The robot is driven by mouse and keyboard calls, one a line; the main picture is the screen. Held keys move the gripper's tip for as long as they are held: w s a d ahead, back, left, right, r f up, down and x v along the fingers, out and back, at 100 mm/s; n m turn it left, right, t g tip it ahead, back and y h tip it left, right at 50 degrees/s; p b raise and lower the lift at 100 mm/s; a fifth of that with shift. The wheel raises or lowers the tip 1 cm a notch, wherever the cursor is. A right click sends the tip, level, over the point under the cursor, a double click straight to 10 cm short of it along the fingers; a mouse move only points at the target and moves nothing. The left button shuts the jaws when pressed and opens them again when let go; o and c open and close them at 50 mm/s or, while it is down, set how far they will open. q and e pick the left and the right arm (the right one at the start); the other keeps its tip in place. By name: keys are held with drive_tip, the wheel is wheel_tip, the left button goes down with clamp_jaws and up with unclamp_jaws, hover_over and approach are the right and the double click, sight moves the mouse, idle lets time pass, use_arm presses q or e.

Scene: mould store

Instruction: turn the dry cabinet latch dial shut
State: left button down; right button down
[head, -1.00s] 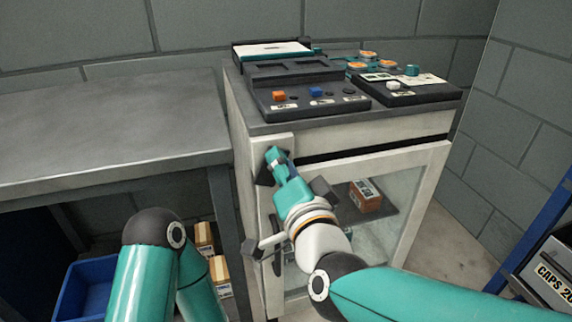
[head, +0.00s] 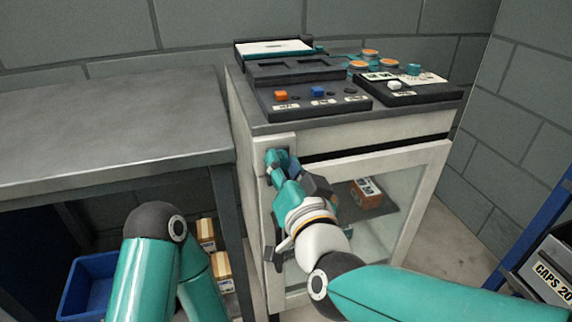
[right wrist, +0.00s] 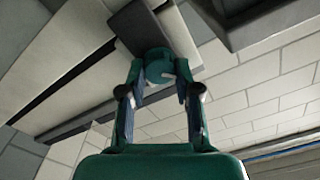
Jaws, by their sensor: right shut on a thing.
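The dry cabinet (head: 262,215) is pale, with a glass-panelled door (head: 375,245) that looks closed. Its teal latch dial (right wrist: 158,66) sits on a dark base (right wrist: 140,28), at the door's upper left corner in the head view. My right gripper (right wrist: 159,82) is shut on the dial, one finger on each side of it in the right wrist view. In the head view my right gripper (head: 277,164) reaches the latch and hides most of it, so the dial's setting cannot be read. My left arm shows at lower left, but its gripper is out of view.
Dark control panels (head: 312,97) with coloured buttons stand on the cabinet top. A grey bench (head: 110,130) adjoins the cabinet at left, with a blue bin (head: 85,285) and small boxes (head: 222,270) below. A box (head: 367,190) sits inside behind the glass. A blue rack (head: 545,230) stands at right.

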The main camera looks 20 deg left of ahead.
drive_tip(key=shift+f, duration=0.45)
drive_tip(key=c, duration=1.1)
unclamp_jaws()
drive_tip(key=shift+o, duration=1.4)
drive_tip(key=shift+r, duration=0.2)
drive_tip(key=v, duration=0.7)
drive_tip(key=shift+s+d, duration=0.15)
drive_tip(key=shift+s, duration=0.05)
drive_tip(key=shift+f, duration=0.1)
